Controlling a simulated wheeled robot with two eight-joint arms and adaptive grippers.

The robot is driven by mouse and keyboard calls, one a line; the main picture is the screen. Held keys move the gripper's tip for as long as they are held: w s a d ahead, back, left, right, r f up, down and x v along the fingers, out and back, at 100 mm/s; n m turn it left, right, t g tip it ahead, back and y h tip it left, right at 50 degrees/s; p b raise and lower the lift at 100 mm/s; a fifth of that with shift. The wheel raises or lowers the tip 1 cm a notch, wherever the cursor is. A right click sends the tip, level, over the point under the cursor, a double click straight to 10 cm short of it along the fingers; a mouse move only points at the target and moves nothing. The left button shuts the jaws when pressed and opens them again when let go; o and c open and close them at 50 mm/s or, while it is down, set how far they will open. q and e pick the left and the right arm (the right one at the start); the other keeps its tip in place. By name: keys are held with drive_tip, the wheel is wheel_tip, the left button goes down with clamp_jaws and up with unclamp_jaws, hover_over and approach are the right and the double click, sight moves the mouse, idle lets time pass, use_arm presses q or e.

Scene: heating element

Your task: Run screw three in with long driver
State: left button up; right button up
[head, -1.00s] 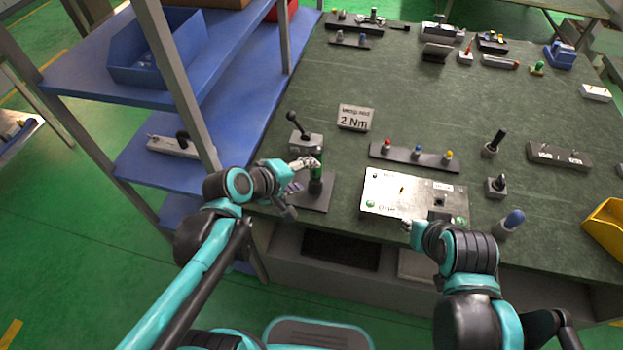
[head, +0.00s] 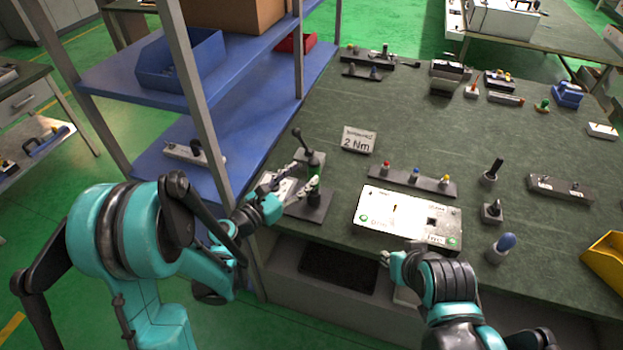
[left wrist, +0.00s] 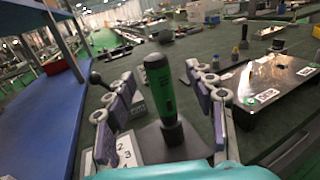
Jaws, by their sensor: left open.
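A driver with a green and black handle (left wrist: 160,88) stands upright in a dark stand with a square base in the left wrist view. In the head view its handle (head: 314,172) is partly hidden by my left gripper. My left gripper (head: 294,182) is open, its fingers on either side of the handle, with gaps visible in the left wrist view (left wrist: 160,78). Which length of driver this is, I cannot tell. The white panel (head: 385,209) lies to the right, with green-marked corners; it shows in the left wrist view (left wrist: 280,75). My right gripper (head: 385,258) is at the table's front edge, fingers unclear.
A black-knobbed lever (head: 307,152) stands behind the driver stand, and a 2 Nm sign (head: 359,141) beyond it. A rack with coloured tops (head: 416,180) lies behind the panel. Blue shelving (head: 240,120) is at left. A blue-handled tool (head: 503,245) stands at right.

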sight(309, 167)
use_arm(q)
drive_tip(key=b+x, duration=0.1)
drive_tip(key=x, duration=0.5)
drive_tip(key=shift+w+a+r, duration=0.1)
drive_tip(key=shift+w, duration=0.2)
clamp_jaws()
